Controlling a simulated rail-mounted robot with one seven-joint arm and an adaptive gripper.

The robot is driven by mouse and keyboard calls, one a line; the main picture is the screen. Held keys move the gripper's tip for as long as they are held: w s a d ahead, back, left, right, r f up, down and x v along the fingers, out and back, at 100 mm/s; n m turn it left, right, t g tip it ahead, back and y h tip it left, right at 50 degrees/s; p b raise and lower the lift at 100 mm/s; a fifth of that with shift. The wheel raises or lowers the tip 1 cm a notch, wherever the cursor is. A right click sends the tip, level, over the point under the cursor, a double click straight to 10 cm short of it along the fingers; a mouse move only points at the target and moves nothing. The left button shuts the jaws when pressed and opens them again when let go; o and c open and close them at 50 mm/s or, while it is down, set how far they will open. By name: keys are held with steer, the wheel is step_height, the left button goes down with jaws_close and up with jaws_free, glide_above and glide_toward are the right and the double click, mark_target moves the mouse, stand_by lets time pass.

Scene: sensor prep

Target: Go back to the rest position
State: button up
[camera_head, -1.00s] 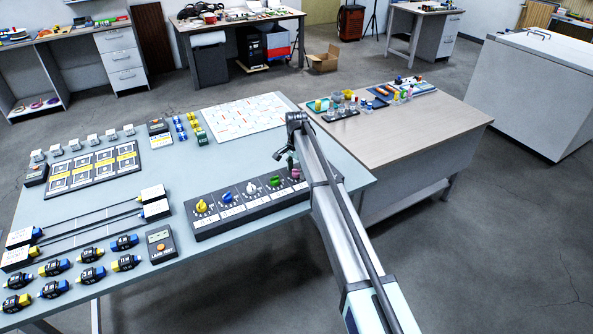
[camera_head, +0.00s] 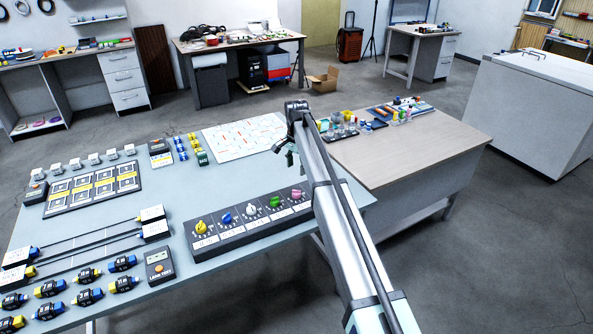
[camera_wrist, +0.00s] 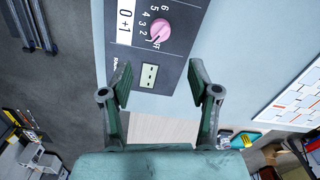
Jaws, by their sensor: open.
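My gripper (camera_head: 285,152) hangs over the right part of the near workbench (camera_head: 215,165), above and behind the dark knob panel (camera_head: 250,218). The panel carries a row of coloured knobs: yellow, blue, white, green and pink. In the wrist view my gripper (camera_wrist: 160,82) is open, with nothing between its fingers. The pink knob (camera_wrist: 159,31) shows ahead of the fingers, apart from them, with a small display (camera_wrist: 149,76) beside it. My arm hides the bench area right of the panel in the head view.
A white sheet with coloured marks (camera_head: 245,137) lies at the bench's back right. Sensors, connectors and a leak tester (camera_head: 159,266) fill the left side. A wooden table (camera_head: 420,145) with bottles and trays stands to the right. The floor is clear at lower right.

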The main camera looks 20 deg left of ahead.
stand_by(0.3)
steer(key=s+d+f+n, duration=0.1)
steer(key=s+d+f, duration=0.2)
steer(key=d+f, duration=0.5)
steer(key=s+d+f, duration=0.3)
steer(key=s+d, duration=0.1)
steer(key=d, duration=0.7)
steer(key=s+d+f+n, duration=0.1)
steer(key=s+d+f, duration=0.2)
steer(key=d+f, duration=0.5)
steer(key=s+d+f+n, duration=0.1)
steer(key=s+d+f, duration=0.2)
steer(key=s+d, duration=0.6)
steer(key=s+d+f+n, duration=0.1)
steer(key=s+d+f, duration=0.1)
steer(key=s+d, duration=0.75)
steer(key=s+d+f+n, duration=0.1)
steer(key=s+d+f, duration=0.1)
steer(key=s+d, duration=0.4)
steer(key=s+f+g, duration=0.3)
steer(key=s+f, duration=0.6)
steer(key=s, duration=0.5)
steer(key=s+f+g, duration=0.3)
steer(key=s+f, duration=0.5)
steer(key=s, duration=0.6)
steer(key=shift+f+g, duration=0.4)
steer(key=shift+s, duration=0.1)
